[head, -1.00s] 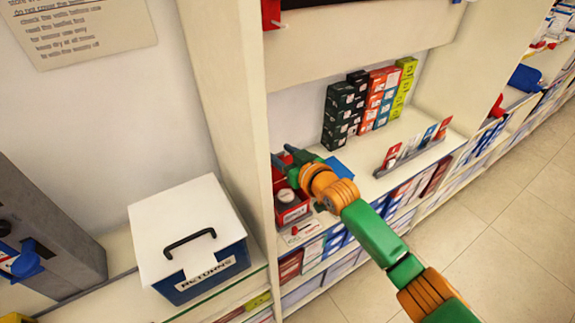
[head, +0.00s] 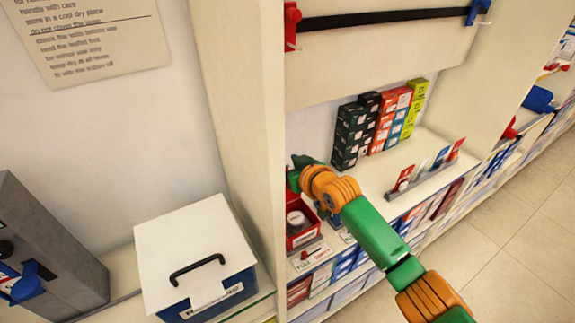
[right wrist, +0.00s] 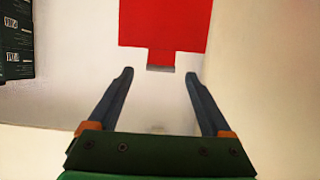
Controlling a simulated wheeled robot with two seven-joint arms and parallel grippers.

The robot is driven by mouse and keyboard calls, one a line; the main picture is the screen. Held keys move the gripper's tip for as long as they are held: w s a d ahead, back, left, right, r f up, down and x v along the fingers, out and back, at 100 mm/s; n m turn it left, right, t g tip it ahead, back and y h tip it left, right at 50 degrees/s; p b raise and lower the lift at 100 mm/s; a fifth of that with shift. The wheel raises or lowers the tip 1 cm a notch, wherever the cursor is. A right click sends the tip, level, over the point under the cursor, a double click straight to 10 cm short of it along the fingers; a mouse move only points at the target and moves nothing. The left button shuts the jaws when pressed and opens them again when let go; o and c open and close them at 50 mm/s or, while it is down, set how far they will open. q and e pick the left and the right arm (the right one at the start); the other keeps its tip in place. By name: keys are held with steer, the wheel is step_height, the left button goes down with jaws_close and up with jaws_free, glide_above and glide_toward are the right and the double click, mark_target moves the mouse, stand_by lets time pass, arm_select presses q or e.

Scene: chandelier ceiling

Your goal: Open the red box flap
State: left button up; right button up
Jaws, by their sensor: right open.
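The red box (head: 302,240) sits on the shelf beside the upright divider in the head view, with round pale-topped items (head: 296,218) in it. My right gripper (head: 296,170) is above the box's back part and hides some of it. In the right wrist view a red flap (right wrist: 165,24) with a narrow grey-edged tab (right wrist: 161,68) is just beyond the fingertips. The open right gripper (right wrist: 160,75) has the tab centred between its finger lines, with nothing held. I cannot tell the depth gap. My left gripper is not in view.
Stacked cartons (head: 378,122) stand at the back of the shelf, right of my arm. A card rack (head: 430,172) is near the shelf edge. The cream divider (head: 248,130) separates the white-lidded returns box (head: 195,255). A cream panel (head: 380,55) is above.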

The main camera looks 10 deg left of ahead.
steer(key=shift+s+d+r, duration=0.2)
steer(key=shift+s+d, duration=0.05)
steer(key=shift+s, duration=0.05)
steer(key=v, duration=0.6)
steer(key=shift+d, duration=0.1)
